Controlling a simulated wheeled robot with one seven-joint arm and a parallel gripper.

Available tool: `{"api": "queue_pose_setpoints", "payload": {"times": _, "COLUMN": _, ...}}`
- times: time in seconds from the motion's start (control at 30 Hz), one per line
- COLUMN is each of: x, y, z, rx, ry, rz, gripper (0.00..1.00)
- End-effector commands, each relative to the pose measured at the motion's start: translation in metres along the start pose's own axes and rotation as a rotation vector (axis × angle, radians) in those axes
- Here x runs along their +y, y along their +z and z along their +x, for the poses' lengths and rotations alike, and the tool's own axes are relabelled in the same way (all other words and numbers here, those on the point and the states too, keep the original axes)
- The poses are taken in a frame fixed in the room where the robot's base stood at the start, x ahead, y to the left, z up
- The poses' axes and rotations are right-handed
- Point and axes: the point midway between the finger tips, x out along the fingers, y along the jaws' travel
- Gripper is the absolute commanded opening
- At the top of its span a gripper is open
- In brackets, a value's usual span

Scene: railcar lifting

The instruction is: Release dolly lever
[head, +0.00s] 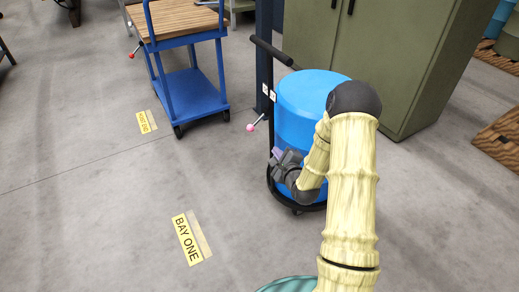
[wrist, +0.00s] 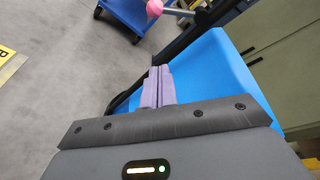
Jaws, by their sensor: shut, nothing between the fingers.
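A black-framed dolly (head: 272,90) carries a blue drum (head: 310,88) in the middle of the head view. A short lever (head: 258,120) with a pink ball knob (head: 250,127) sticks out from the dolly's left side. In the wrist view the pink knob (wrist: 154,8) shows at the top edge, beyond my fingertips. My gripper (head: 276,153) is low beside the drum, below the knob in the head view and apart from it. In the wrist view my gripper's purple fingers (wrist: 159,72) are together and empty, with the drum (wrist: 215,70) close on their right.
A blue cart (head: 190,95) with a wooden top stands at the upper left, with a red-knobbed lever (head: 132,54). A green cabinet (head: 390,60) stands behind the drum. Floor labels (head: 187,240) lie left of the dolly, where the floor is open.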

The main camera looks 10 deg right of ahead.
Motion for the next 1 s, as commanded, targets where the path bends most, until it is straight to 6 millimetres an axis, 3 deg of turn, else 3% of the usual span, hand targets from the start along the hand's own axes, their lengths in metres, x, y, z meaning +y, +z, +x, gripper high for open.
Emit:
{"api": "queue_pose_setpoints", "payload": {"times": 0.07, "x": 0.011, "y": -0.010, "z": 0.004, "rx": -0.013, "ry": -0.029, "rz": 0.058, "gripper": 0.00}}
{"api": "queue_pose_setpoints", "payload": {"times": 0.57, "x": 0.009, "y": -0.010, "z": 0.008, "rx": -0.024, "ry": -0.045, "rz": 0.091, "gripper": 0.00}}
{"api": "queue_pose_setpoints", "payload": {"times": 0.77, "x": 0.009, "y": -0.009, "z": 0.030, "rx": -0.027, "ry": -0.047, "rz": 0.088, "gripper": 0.00}}
{"api": "queue_pose_setpoints", "payload": {"times": 1.0, "x": 0.009, "y": -0.009, "z": 0.072, "rx": -0.026, "ry": -0.046, "rz": 0.088, "gripper": 0.00}}
